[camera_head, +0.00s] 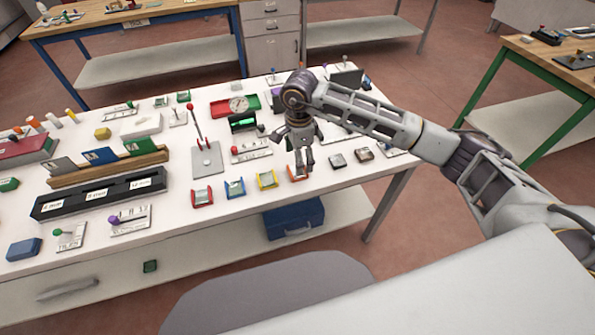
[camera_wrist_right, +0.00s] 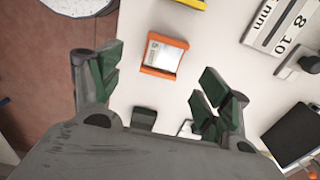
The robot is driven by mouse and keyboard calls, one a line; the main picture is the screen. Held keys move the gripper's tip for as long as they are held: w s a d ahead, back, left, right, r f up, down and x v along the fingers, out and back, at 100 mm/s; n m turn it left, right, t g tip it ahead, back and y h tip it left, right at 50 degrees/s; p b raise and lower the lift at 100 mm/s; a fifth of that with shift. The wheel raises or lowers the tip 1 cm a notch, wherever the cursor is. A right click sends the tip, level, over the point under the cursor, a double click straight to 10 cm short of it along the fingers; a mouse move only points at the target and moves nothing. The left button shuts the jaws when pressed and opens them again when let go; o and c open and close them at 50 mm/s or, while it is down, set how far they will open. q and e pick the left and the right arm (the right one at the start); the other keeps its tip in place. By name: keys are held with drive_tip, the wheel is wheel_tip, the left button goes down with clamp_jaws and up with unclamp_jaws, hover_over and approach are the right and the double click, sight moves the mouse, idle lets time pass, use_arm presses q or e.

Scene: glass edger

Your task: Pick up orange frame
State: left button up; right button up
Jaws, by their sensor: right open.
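The orange frame (camera_head: 297,178) lies on the white table near its front edge, partly hidden behind my right gripper in the head view. It has a pale glass-like piece with a small label inside. In the right wrist view the orange frame (camera_wrist_right: 158,72) is whole, just beyond and between the fingertips, touching neither. My right gripper (camera_head: 301,156) points down above the frame. Its green-padded fingers (camera_wrist_right: 160,86) are wide apart with nothing between them. My left gripper is not in view.
Yellow (camera_head: 267,180), blue (camera_head: 235,188) and red (camera_head: 202,198) frames stand in a row to the left. A red-handled lever (camera_head: 206,158) stands behind the row. A blue case (camera_head: 294,219) sits on the shelf below.

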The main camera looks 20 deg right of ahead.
drive_tip(key=shift+f, duration=0.3)
drive_tip(key=shift+a+f, duration=0.1)
drive_tip(key=shift+f, duration=0.4)
wheel_tip(320, 180, down, 3)
drive_tip(key=shift+w+a+r+p, duration=0.1)
drive_tip(key=shift+w+p, duration=0.05)
drive_tip(key=shift+p, duration=0.3)
drive_tip(key=shift+f, duration=0.7)
drive_tip(key=c, duration=1.1)
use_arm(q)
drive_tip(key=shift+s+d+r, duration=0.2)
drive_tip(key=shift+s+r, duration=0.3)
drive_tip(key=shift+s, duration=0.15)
use_arm(e)
drive_tip(key=shift+c, duration=0.2)
